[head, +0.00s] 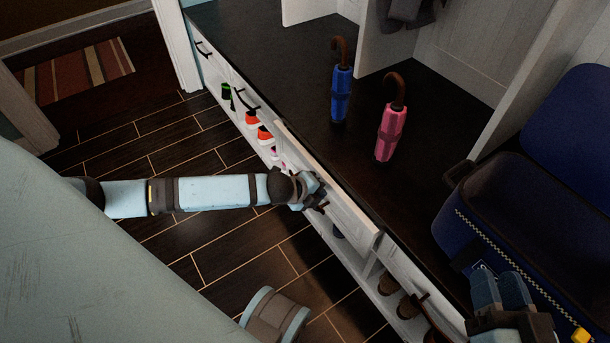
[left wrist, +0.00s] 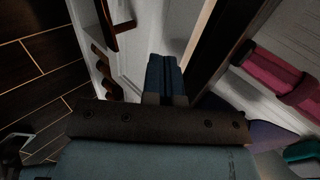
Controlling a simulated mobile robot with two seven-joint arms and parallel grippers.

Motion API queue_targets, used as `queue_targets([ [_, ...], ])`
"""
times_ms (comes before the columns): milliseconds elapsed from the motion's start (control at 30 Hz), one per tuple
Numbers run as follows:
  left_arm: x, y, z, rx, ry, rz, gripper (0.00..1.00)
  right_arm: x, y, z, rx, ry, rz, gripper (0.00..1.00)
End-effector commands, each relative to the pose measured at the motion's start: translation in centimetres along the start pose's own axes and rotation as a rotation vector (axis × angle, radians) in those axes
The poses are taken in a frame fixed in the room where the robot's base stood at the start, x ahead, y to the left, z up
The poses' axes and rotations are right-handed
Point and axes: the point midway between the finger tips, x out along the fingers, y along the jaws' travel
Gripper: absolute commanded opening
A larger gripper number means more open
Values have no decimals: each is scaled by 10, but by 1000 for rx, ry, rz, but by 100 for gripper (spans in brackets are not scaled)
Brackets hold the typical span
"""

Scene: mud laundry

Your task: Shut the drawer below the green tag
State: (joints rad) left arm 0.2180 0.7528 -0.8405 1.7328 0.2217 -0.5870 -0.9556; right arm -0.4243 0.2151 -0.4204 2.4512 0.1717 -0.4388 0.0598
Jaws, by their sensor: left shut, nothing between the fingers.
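A white drawer (head: 345,215) under the dark bench top stands pulled out, its front apart from the bench. I cannot make out a green tag. My left gripper (head: 317,192) is at this drawer's front, near its handle; whether it touches is unclear. In the left wrist view its blue fingers (left wrist: 166,78) are together and empty beside a white panel. My right gripper (head: 501,290) is at the lower right, over the blue suitcase's near edge; its finger gap is hard to judge.
A blue umbrella (head: 341,95) and a pink umbrella (head: 391,133) stand on the bench top (head: 270,55). An open blue suitcase (head: 480,225) is at the right. Shoes (head: 265,134) sit in the cubbies below. Wooden floor lies left of the bench.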

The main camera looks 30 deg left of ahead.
Motion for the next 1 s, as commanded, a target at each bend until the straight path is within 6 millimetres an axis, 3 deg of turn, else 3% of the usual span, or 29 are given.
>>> queue_targets([
  [133, 11, -8, -1, -1, 1, 1, 0, 0, 2, 11, 0, -32, -4, 38],
  [533, 13, -12, 0, 0, 0, 2, 0, 0, 2, 12, 0, -43, -5, 38],
  [800, 28, -31, 0, -1, 0, 1, 0, -1, -2, -16, 0, 40, 5, 38],
  [1000, 32, -30, 0, -1, 1, 2, 0, -1, -2, -15, -1, 49, 5, 38],
])
